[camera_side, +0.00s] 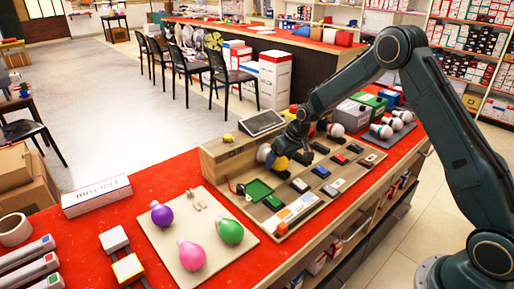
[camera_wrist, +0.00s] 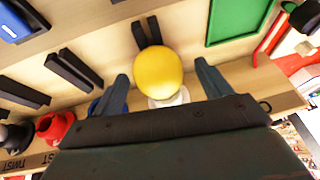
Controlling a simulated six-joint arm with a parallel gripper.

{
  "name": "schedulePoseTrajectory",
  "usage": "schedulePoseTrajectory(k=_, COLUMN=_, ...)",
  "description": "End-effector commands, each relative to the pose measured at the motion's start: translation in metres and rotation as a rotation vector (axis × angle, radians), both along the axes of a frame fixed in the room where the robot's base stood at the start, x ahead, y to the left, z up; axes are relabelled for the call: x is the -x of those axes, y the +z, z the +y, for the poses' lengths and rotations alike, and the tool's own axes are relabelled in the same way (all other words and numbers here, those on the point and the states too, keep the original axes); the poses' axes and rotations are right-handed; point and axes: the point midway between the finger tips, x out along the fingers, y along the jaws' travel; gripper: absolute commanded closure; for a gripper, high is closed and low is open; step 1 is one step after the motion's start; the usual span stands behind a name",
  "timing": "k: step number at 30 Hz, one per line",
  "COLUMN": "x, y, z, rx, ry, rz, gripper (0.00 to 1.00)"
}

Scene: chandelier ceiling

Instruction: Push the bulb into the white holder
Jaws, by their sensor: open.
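A yellow bulb (camera_wrist: 158,70) shows in the wrist view between my two fingers, with a white round part (camera_wrist: 172,100) just below it. I cannot tell whether this white part is the holder or the bulb's own base, or how deep the bulb sits. My gripper (camera_wrist: 165,84) is open, with one finger on each side of the bulb and a visible gap to each. In the side view my gripper (camera_side: 292,148) is low at the wooden board's raised back panel. The yellow bulb (camera_side: 281,163) is partly hidden there, beside a white round part (camera_side: 264,153).
The wooden board (camera_side: 226,163) carries a green tray (camera_side: 258,190) and several dark blocks. A purple bulb (camera_side: 162,215), pink bulb (camera_side: 191,256) and green bulb (camera_side: 230,231) lie on a pale board in front. A red fitting (camera_wrist: 55,126) is at the wrist view's left.

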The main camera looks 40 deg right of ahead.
Motion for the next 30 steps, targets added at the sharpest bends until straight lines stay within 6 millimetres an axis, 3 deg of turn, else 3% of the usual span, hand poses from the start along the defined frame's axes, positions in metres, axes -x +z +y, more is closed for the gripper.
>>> schedulePoseTrajectory(k=14, x=0.007, y=0.017, z=-0.002, rx=0.001, ry=-0.001, rz=-0.001, gripper=0.23)
schedulePoseTrajectory(k=30, x=0.035, y=0.087, z=-0.010, rx=0.001, ry=-0.001, rz=-0.004, gripper=0.23)
